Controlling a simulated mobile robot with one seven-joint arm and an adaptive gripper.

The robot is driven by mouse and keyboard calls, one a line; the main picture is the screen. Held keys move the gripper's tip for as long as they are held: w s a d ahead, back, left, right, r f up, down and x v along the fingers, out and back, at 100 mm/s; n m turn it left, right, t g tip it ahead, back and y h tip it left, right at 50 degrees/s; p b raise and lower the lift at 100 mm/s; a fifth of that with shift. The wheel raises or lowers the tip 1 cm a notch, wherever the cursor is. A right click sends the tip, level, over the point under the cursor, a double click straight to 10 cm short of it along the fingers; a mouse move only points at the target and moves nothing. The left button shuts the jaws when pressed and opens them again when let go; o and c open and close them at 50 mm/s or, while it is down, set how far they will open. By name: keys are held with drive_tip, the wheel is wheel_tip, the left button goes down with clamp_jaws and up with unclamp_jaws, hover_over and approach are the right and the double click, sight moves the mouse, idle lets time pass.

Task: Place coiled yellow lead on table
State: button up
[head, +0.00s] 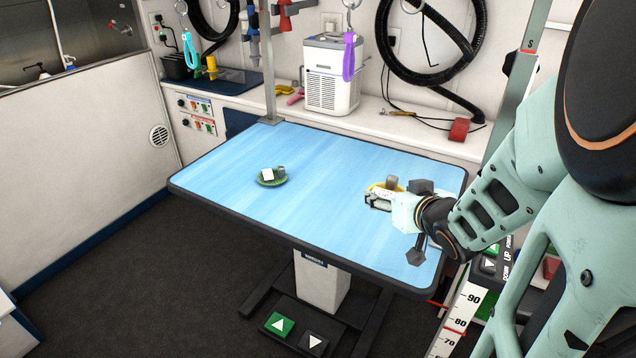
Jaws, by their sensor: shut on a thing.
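The blue-topped grooming table (230,205) stands in the middle of the view. My gripper (376,199) is over the right part of the tabletop, reaching in from the right. It is shut on the coiled yellow lead (377,187), of which only a small yellow part shows behind the fingers. A grey round piece (392,182) shows at the lead; I cannot tell whether it belongs to it. My gripper hides most of the lead, and I cannot tell whether the lead touches the tabletop.
A green dish (262,183) with a white block and a grey cylinder sits on the table, left of my gripper. The tabletop between them is clear. A white appliance (330,85) and a red block (459,130) stand on the back counter. A post rises at the table's back edge.

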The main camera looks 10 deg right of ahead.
drive_tip(key=shift+w+a+p, duration=0.15)
drive_tip(key=shift+a+p, duration=0.15)
drive_tip(key=shift+p, duration=0.9)
drive_tip(key=shift+w+a+f+p, duration=0.2)
drive_tip(key=shift+w+a+p, duration=0.15)
drive_tip(key=shift+p, duration=0.8)
drive_tip(key=shift+w+a+f+p, duration=0.1)
drive_tip(key=shift+w+f+p, duration=0.1)
drive_tip(key=shift+p, duration=0.95)
drive_tip(key=w+a+f+b, duration=0.1)
drive_tip(key=w+a+f, duration=0.3)
drive_tip(key=w+a, duration=0.1)
hover_over(338, 224)
drive_tip(key=f, duration=0.5)
drive_tip(key=shift+s+d+b, duration=0.2)
drive_tip(key=shift+d+b, duration=0.05)
drive_tip(key=shift+b, duration=0.1)
drive_tip(key=shift+w+a+f, duration=0.1)
drive_tip(key=shift+f, duration=0.05)
drive_tip(key=shift+w+a+f, duration=0.1)
drive_tip(key=shift+f, duration=1.55)
drive_tip(key=shift+f+b, duration=0.25)
drive_tip(key=shift+b, duration=0.1)
